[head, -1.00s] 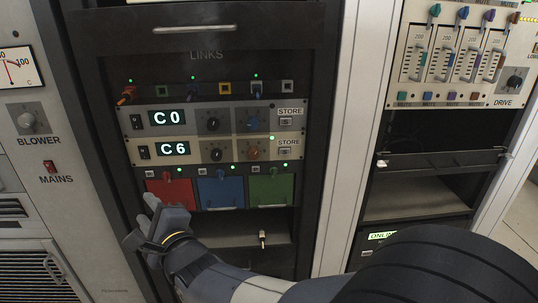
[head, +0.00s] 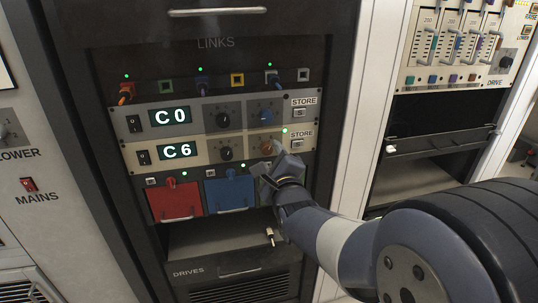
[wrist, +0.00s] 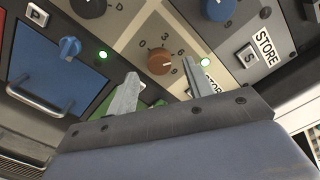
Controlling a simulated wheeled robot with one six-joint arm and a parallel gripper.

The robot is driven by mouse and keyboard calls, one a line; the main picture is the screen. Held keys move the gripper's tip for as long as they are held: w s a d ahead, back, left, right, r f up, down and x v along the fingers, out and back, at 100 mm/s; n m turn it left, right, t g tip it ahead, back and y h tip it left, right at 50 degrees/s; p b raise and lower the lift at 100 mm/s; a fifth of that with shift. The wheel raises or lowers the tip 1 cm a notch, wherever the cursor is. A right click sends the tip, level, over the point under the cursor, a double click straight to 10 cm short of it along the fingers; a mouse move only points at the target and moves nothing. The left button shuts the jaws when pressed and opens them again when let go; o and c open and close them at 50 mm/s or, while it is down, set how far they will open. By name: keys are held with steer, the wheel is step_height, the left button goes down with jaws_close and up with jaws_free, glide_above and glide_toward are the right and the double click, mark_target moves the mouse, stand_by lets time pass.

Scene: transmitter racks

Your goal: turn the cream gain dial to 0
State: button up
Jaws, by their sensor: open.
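The cream panel (head: 195,154) shows "C6" on its display (head: 178,151). It carries a black dial (head: 225,153) and an orange-brown dial (head: 266,146); no name for either is readable. In the wrist view the orange-brown dial (wrist: 160,61) has small digits around it, a 3 among them; where its pointer stands is unclear. My gripper (head: 270,160) is open and empty at the lower right of the cream panel. In the wrist view my gripper's fingertips (wrist: 160,72) lie either side of the orange-brown dial's lower part, apparently short of touching it.
A grey panel (head: 190,119) showing "C0", with a blue dial (head: 266,115), sits directly above. STORE buttons (head: 295,145) are close on the right. Red (head: 176,200) and blue (head: 229,193) flaps are below. An open shelf (head: 215,240) lies under them.

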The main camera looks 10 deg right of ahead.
mark_target(267, 149)
steer(key=shift+w, duration=1.05)
steer(key=shift+c, duration=0.4)
steer(key=c, duration=0.9)
